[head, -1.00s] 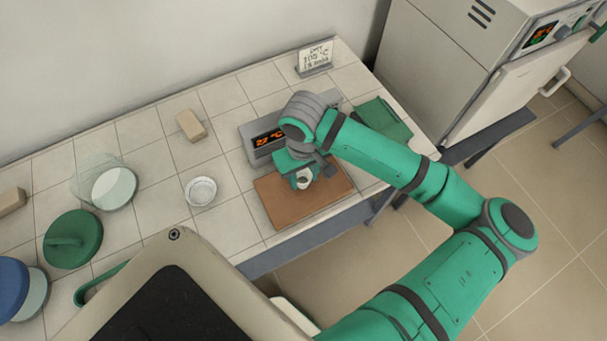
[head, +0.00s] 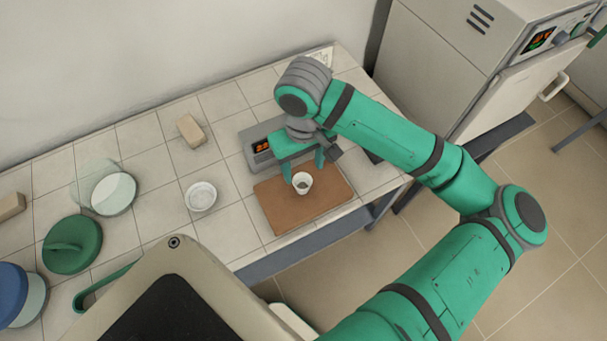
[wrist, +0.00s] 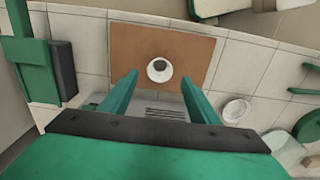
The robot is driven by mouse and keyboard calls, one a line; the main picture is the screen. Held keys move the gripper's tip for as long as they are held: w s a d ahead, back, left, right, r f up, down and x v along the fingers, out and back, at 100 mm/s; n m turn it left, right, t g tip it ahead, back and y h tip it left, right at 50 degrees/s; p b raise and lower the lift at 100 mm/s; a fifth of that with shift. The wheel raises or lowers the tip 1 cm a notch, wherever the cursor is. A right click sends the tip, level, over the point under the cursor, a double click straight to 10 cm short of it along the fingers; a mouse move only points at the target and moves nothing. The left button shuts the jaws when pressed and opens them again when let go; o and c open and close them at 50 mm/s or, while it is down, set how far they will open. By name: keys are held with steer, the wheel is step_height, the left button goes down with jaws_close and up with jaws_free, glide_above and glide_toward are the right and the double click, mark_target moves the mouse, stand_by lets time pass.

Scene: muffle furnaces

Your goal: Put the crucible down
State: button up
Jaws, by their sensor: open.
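The crucible (head: 302,182) is a small white cup with dark grey contents. It stands upright on the brown board (head: 325,204) on the tiled bench. In the wrist view the crucible (wrist: 160,69) sits on the board (wrist: 195,50), beyond my fingertips. My gripper (head: 303,170) is open and empty, just above and behind the crucible. In the wrist view its two green fingers (wrist: 160,82) are spread apart, with clear space between them and the crucible.
A grey device with a red display (head: 262,147) stands behind the board. A shallow white dish (head: 201,196), a beige block (head: 191,131), a glass dish (head: 113,193) and a green lid (head: 73,242) lie to the left. A furnace (head: 470,75) stands at right.

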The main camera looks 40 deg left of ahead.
steer(key=shift+r, duration=1.85)
steer(key=shift+a, duration=0.1)
